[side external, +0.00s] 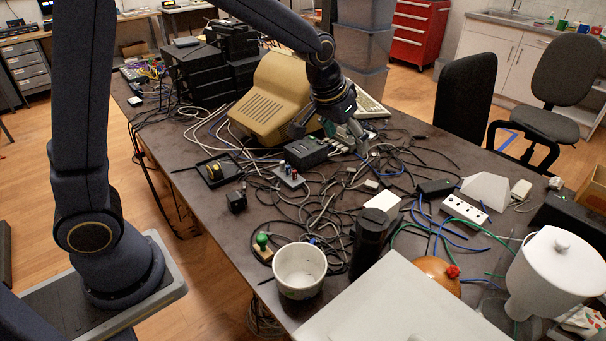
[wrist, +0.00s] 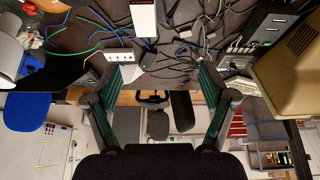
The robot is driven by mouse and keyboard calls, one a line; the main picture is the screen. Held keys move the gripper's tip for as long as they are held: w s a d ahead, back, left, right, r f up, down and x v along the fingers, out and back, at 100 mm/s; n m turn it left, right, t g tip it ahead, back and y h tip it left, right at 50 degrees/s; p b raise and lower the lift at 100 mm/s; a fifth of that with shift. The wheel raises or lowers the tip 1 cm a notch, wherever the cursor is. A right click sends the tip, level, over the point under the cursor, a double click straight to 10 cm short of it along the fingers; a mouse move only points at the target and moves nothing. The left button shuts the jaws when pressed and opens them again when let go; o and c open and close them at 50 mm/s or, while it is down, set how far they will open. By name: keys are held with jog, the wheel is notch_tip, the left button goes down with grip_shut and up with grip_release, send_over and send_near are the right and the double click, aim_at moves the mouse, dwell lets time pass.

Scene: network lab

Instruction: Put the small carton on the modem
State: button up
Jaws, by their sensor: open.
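The white box (side external: 381,202) lying flat among the cables near the table's middle looks like the small carton. In the wrist view a white carton (wrist: 143,18) with a red mark shows at the top edge, partly cut off. A black box with ports (side external: 305,152) in front of the beige monitor may be the modem; a dark box (wrist: 272,20) at the wrist view's upper right seems to be the same one. My gripper (side external: 340,130) is beside the monitor, above the table and apart from the carton. Its fingers (wrist: 164,76) are spread, with nothing between them.
Tangled cables cover much of the table. The beige monitor (side external: 272,98) stands close to my gripper. A white socket block (side external: 465,211), a dark cylinder (side external: 369,240), a white pot (side external: 299,270) and an orange round object (side external: 435,273) stand toward the front and right.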

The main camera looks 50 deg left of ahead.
jog(key=s+a+r, duration=0.2)
jog(key=s+r, duration=0.1)
jog(key=s, duration=1)
jog(key=s+a+r, duration=0.2)
jog(key=s+r, duration=0.2)
jog(key=s, duration=0.9)
jog(key=shift+a+r+t, duration=0.2)
jog(key=shift+a+t, duration=0.1)
jog(key=shift+t, duration=0.1)
